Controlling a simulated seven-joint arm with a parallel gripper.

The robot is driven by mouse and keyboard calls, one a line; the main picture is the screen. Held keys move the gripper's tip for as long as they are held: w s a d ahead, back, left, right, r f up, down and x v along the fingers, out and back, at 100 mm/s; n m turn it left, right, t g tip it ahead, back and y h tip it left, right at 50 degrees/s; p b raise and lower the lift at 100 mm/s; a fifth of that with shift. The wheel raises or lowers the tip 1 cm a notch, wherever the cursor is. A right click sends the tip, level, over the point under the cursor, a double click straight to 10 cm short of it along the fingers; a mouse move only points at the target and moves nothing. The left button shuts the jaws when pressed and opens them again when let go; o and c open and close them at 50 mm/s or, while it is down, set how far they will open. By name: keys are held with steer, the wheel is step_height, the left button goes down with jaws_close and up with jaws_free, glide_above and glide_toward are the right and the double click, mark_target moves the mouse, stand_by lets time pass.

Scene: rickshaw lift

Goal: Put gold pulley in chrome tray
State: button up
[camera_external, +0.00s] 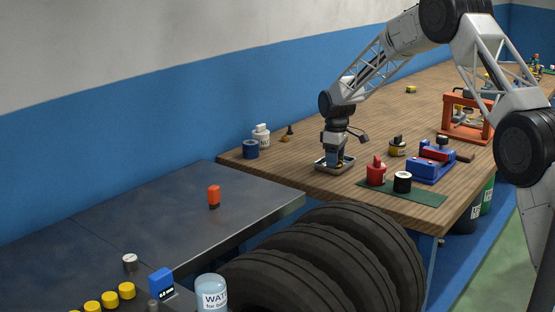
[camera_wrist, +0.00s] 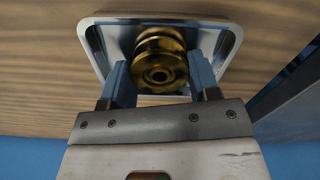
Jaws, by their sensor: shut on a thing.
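The gold pulley (camera_wrist: 160,66) is a shiny brass wheel with a hole in its middle, seen between the two blue fingers of my gripper (camera_wrist: 161,80) in the wrist view. My gripper is shut on it. The chrome tray (camera_wrist: 226,57), a shallow shiny tray with rounded corners, lies directly behind the pulley in that view. In the external view my gripper (camera_external: 334,162) points down over the chrome tray (camera_external: 321,166) on the wooden bench. The pulley is hidden there. I cannot tell whether the pulley touches the tray floor.
A blue tape roll (camera_external: 250,149) and white bottle (camera_external: 261,135) stand left of the tray. A red bottle (camera_external: 376,171) and a black-and-white can (camera_external: 402,182) stand on a green mat (camera_external: 428,199) to the right. A blue vise (camera_external: 430,166) is beyond.

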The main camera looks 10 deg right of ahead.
steer(key=o, duration=1)
steer(key=shift+f, duration=0.15)
steer(key=shift+o, duration=0.2)
step_height(320, 180, up, 12)
steer(key=shift+r, duration=0.2)
stand_by(0.8)
